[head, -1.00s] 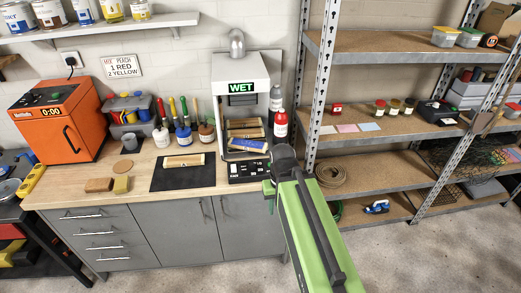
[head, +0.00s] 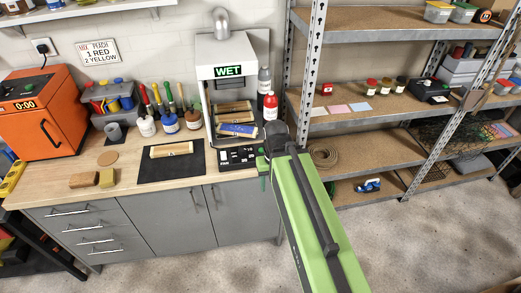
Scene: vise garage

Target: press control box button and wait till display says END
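A white booth (head: 202,100) stands on the wooden bench against the wall, and its dark display (head: 228,71) reads WET in green. A black box with small light and dark parts on its top (head: 238,157), apparently the control box, sits at the booth's front edge. My gripper (head: 263,172) is at the far end of my green arm, just right of the black box. My arm hides most of it, so whether its fingers are open or shut, or touching the box, cannot be told. Inside the booth are wooden pieces (head: 234,107) and a blue piece (head: 238,130).
An orange machine (head: 40,120) showing 0:00 stands at the left. A wooden piece lies on a black mat (head: 150,172). Brushes in pots stand left of the booth, and a red bottle (head: 270,108) stands at its right. A metal shelf (head: 350,125) fills the right; floor before it is clear.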

